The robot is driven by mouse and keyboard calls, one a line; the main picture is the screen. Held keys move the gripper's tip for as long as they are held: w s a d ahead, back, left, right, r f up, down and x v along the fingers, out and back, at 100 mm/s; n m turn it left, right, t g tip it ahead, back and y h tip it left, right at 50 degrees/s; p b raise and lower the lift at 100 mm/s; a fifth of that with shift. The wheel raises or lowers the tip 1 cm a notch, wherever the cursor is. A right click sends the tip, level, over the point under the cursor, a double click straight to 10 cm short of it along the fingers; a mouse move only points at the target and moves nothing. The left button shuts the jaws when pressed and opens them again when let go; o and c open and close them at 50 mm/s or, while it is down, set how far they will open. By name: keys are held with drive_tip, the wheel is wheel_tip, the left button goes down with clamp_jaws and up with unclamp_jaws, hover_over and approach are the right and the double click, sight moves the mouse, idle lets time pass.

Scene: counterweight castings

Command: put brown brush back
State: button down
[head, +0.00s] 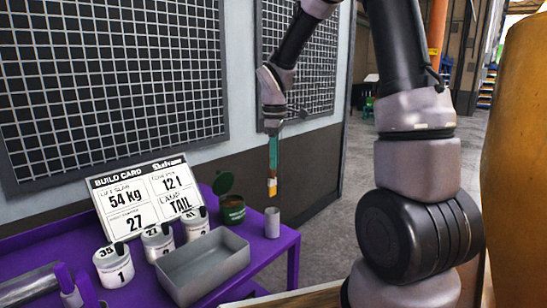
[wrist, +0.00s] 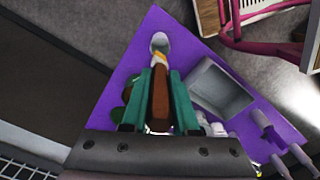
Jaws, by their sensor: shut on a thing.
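The brown brush (wrist: 159,88) is held by its handle between the teal fingers of my gripper (wrist: 160,77), which is shut on it. In the head view the brush (head: 272,187) hangs nearly upright below my gripper (head: 273,162), with its pale band and yellow-orange tip downward. A small grey cup (head: 272,223) stands on the purple table near its right end, below the brush tip and apart from it. In the wrist view the cup (wrist: 160,39) shows just beyond the brush tip, which partly overlaps it.
A green can (head: 232,212) with a raised lid stands left of the cup. A grey open tray (head: 203,268) lies in front. Several white numbered pots (head: 113,267) and a build card (head: 146,200) stand farther left. A mesh panel wall is behind.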

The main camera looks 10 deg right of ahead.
sight(274, 175)
drive_tip(key=shift+f, duration=7.2)
drive_tip(key=c, duration=0.6)
unclamp_jaws()
wheel_tip(274, 175, up, 11)
drive_tip(key=shift+f, duration=0.1)
